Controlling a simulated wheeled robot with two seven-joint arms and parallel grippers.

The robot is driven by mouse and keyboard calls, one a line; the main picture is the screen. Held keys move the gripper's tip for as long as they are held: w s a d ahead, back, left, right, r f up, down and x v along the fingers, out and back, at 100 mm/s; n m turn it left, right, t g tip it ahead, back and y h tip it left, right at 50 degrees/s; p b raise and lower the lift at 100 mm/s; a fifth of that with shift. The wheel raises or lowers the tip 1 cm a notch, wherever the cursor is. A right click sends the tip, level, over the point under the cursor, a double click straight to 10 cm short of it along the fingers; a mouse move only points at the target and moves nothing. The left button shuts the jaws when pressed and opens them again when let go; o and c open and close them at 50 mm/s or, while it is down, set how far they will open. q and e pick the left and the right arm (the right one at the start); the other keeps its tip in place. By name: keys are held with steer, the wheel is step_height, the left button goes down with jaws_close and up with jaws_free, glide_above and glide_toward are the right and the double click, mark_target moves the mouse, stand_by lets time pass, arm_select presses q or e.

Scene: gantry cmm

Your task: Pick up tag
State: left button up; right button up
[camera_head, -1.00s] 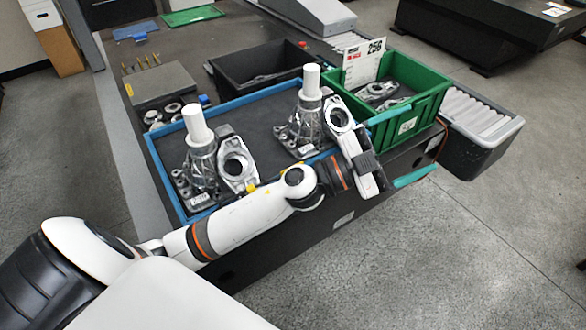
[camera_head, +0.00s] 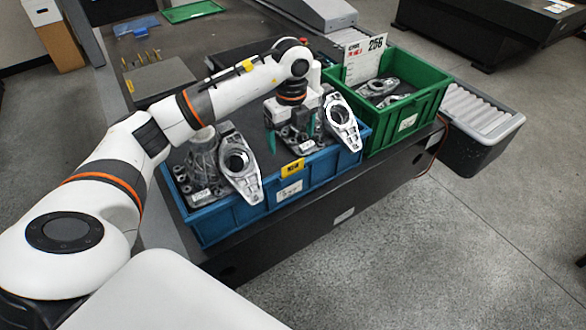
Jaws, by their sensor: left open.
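A white tag card with "256" and red print (camera_head: 364,60) stands upright at the left rim of the green bin (camera_head: 402,128). A small yellow tag (camera_head: 293,167) is on the front wall of the blue bin (camera_head: 237,211), beside a white label (camera_head: 289,191). My left gripper (camera_head: 291,131) points down over the right part of the blue bin. Its teal fingers are spread, with metal castings behind and below them; whether they touch anything is unclear. The gripper is apart from the 256 card, to its lower left. My right gripper is out of view.
Castings stand in the blue bin at left (camera_head: 238,165) and right (camera_head: 341,117). More castings (camera_head: 381,87) lie in the green bin. A grey roller unit (camera_head: 480,124) stands at the right.

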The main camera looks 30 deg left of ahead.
arm_select(q)
glide_above(293, 163)
step_height(293, 163, down, 5)
steer(key=shift+s+a+r+p, duration=0.1)
steer(key=shift+s+r+p, duration=0.1)
steer(key=shift+p, duration=0.25)
steer(key=shift+w+f+p, duration=0.15)
steer(key=shift+f+p, duration=0.3)
steer(key=shift+f, duration=0.9)
steer(key=shift+w+f+p, duration=0.1)
steer(key=shift+f+p, duration=0.35)
steer(key=shift+f, duration=0.85)
steer(key=c, duration=1)
